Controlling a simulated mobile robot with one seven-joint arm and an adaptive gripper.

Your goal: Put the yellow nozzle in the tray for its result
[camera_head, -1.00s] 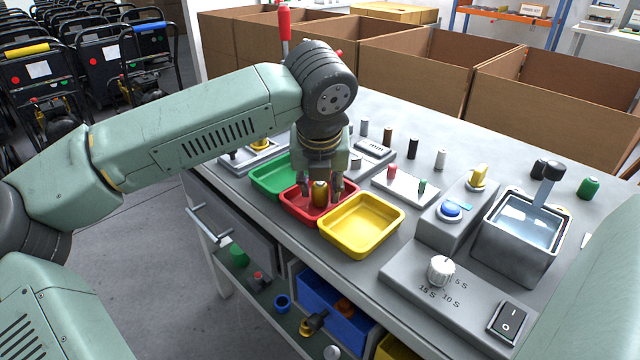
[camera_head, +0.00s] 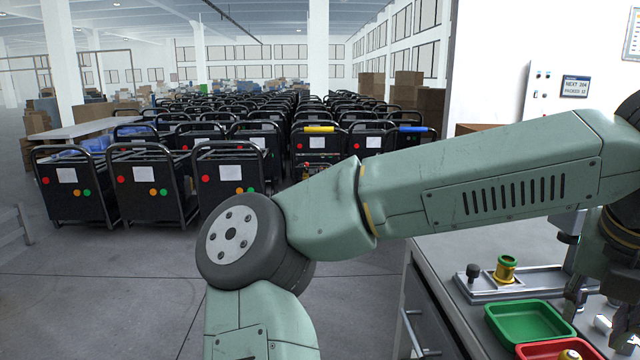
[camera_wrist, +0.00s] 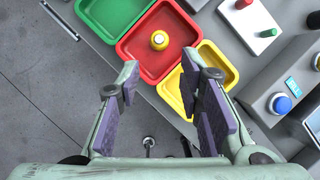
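The yellow nozzle (camera_wrist: 159,40) stands in the red tray (camera_wrist: 136,48), seen from above in the wrist view. In the head view its top (camera_head: 570,354) shows at the bottom edge, in the red tray (camera_head: 530,350). My gripper (camera_wrist: 160,82) is open and empty, its two fingers spread apart. In the wrist view the nozzle lies beyond the fingertips and apart from them. The green tray (camera_wrist: 82,20) is left of the red one and the yellow tray (camera_wrist: 229,75) is right of it.
A fixture (camera_head: 520,285) with a yellow, green-banded part (camera_head: 506,268) stands behind the trays. Black carts (camera_head: 230,175) fill the floor beyond.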

